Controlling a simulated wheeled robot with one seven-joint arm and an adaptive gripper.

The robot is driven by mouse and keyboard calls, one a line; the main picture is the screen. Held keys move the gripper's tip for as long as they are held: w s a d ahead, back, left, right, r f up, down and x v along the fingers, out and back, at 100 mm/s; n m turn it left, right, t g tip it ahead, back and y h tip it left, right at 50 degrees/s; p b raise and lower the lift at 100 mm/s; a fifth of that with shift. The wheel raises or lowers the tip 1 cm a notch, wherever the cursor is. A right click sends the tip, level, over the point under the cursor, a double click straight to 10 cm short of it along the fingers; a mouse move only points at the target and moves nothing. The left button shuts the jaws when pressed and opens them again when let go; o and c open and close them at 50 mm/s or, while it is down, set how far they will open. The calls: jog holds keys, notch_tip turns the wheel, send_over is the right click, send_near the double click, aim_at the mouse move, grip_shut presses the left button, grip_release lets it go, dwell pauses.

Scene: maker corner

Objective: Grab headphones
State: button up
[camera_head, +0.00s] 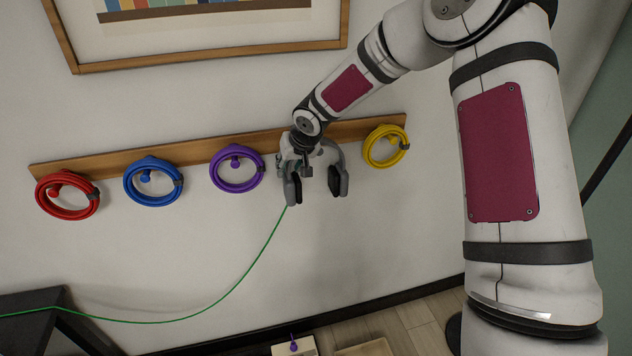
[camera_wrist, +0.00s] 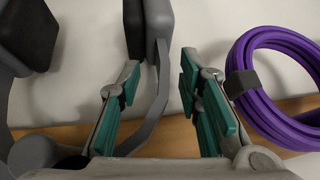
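The grey headphones (camera_head: 338,182) with dark ear pads hang at the wooden wall rail, between the purple and yellow coils. A thin green cable (camera_head: 245,270) runs from near their left cup down to the left. My gripper (camera_head: 298,165) is at the headphones, overlapping their upper left part. In the wrist view my gripper's (camera_wrist: 160,72) two teal-padded fingers are apart. The hanging point is hidden behind my gripper.
The rail (camera_head: 108,163) holds a red coil (camera_head: 67,212), a blue coil (camera_head: 130,188), a purple coil (camera_head: 213,182) and a yellow coil (camera_head: 372,158). The purple coil (camera_wrist: 268,85) is close right of my fingers in the wrist view. A dark table (camera_head: 35,300) stands lower left.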

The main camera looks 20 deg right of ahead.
grip_shut()
jog(key=shift+r, duration=0.1)
dwell(0.3)
